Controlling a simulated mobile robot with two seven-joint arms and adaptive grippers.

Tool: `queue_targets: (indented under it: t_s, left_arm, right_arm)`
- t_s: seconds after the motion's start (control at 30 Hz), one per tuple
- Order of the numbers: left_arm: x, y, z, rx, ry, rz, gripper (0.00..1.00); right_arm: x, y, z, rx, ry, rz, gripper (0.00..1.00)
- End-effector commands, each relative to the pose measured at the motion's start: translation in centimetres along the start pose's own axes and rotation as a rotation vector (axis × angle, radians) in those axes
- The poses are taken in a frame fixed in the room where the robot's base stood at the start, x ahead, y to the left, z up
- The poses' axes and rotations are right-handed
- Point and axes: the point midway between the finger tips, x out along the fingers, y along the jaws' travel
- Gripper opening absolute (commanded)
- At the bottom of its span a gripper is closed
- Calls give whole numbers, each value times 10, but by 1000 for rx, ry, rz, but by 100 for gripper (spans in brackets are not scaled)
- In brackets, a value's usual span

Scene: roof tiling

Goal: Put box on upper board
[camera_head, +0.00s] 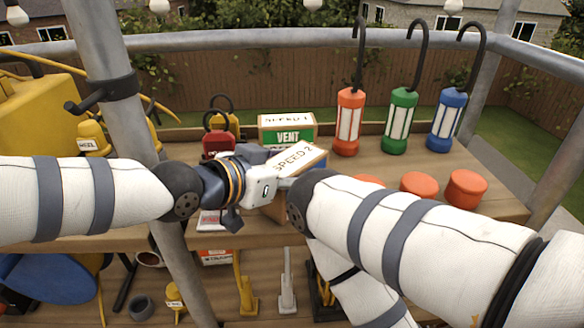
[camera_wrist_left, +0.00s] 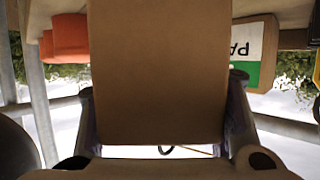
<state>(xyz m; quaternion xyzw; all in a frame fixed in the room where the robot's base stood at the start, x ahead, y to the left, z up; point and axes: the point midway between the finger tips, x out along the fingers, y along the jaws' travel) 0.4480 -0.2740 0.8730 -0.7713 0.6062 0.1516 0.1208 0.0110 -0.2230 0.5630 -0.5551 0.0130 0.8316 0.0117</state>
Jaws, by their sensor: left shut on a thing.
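My left gripper (camera_head: 284,172) is shut on a brown cardboard box (camera_head: 303,158) with a white top lettered "SPEED 2". The box is tilted and sits in front of the upper board (camera_head: 425,170). Whether it touches the board cannot be told. In the left wrist view the box (camera_wrist_left: 160,70) fills the middle, with a finger of my left gripper (camera_wrist_left: 160,125) on each side. My right arm crosses the lower right and partly covers the box's lower side; its gripper is not in view.
Orange (camera_head: 348,125), green (camera_head: 400,120) and blue (camera_head: 446,120) hooked lamps stand at the back right. Orange round caps (camera_head: 466,188) lie near the front edge. A metal post (camera_head: 122,120) rises at left.

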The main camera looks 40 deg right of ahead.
Motion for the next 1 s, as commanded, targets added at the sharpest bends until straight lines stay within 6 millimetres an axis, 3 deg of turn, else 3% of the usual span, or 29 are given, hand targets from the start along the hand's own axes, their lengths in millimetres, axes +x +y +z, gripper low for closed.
queue_targets:
  t_s: [0.03,0.13,0.5,0.57,0.77,1.0]
  left_arm:
    - [0,0,1,0,-1,0,62]
    - [0,0,0,0,-1,0,82]
    - [-3,0,-4,1,0,-1,82]
    - [-13,0,-6,5,-1,-2,82]
    - [-67,0,-14,13,4,-8,82]
    - [-113,0,-5,3,1,-3,82]
  right_arm:
    - [0,0,0,0,0,0,40]
    - [0,0,0,0,0,0,40]
    - [-3,0,-1,0,6,0,40]
    - [-11,0,-3,1,23,-1,40]
    - [-45,-1,-16,2,108,-5,40]
    - [-56,-1,-21,3,137,-7,40]
